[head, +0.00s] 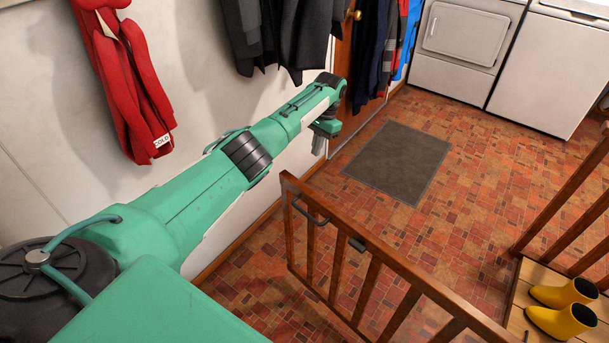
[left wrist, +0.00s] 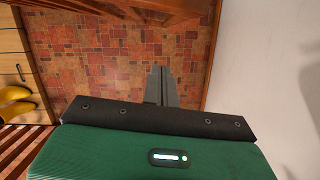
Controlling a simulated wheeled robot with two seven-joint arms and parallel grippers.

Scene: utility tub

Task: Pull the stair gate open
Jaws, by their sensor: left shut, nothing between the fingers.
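The stair gate is a brown wooden gate (head: 405,278) with upright bars, running from near the left wall toward the lower right in the head view. My left gripper (head: 319,147) is beyond the gate's left end, beside the wall, pointing down, shut and empty, apart from the handle. In the left wrist view its fingers (left wrist: 162,72) are together over the floor, with the gate's wood (left wrist: 185,10) at the top edge. My right gripper is out of view.
The white wall (head: 60,130) runs along the left, with a red scarf (head: 125,85) and dark coats hanging on it. A grey mat (head: 390,160) lies on the tiled floor beyond the gate. Yellow boots (head: 562,320) stand on a wooden step at right, beside a wooden railing (head: 575,200).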

